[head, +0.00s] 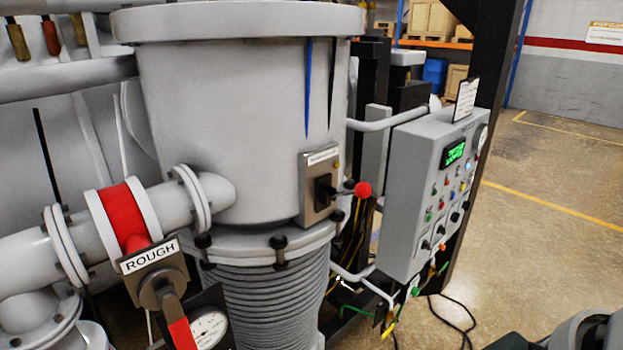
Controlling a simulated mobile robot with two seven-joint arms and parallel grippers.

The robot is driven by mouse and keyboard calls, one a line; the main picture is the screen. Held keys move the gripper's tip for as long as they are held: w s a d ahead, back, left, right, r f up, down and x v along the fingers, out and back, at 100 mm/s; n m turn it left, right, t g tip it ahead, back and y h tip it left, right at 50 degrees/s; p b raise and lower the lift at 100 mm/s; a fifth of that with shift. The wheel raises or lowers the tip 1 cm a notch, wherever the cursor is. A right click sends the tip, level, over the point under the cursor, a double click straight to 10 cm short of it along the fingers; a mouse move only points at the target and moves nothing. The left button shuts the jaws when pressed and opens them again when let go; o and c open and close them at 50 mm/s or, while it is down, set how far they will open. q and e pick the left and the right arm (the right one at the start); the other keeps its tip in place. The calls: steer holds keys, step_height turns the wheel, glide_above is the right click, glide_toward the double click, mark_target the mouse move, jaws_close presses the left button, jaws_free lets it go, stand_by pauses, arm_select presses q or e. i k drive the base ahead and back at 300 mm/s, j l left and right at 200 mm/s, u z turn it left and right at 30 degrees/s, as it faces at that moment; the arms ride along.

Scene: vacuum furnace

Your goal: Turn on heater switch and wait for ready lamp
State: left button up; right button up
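A grey control box (420,190) stands right of the middle. Its sloped face has a lit green display (453,152), several small coloured lamps or buttons, and black switches (441,229) along the lower part. The labels are too small to read, so I cannot tell which is the heater switch or the ready lamp. One small blue light (467,165) looks lit near the upper right of the face. Neither gripper is in view. Rounded grey parts at the bottom right corner look like my own arm, and nothing touches the box.
A large grey vessel (235,110) fills the middle, with a red-ball lever (363,189) sticking out towards the box. A pipe with a red band (124,215) and a ROUGH valve (160,275) stand at left. Cables (450,320) lie below the box. Floor at right is clear.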

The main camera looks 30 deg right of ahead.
mark_target(441, 231)
steer(key=z, duration=1.85)
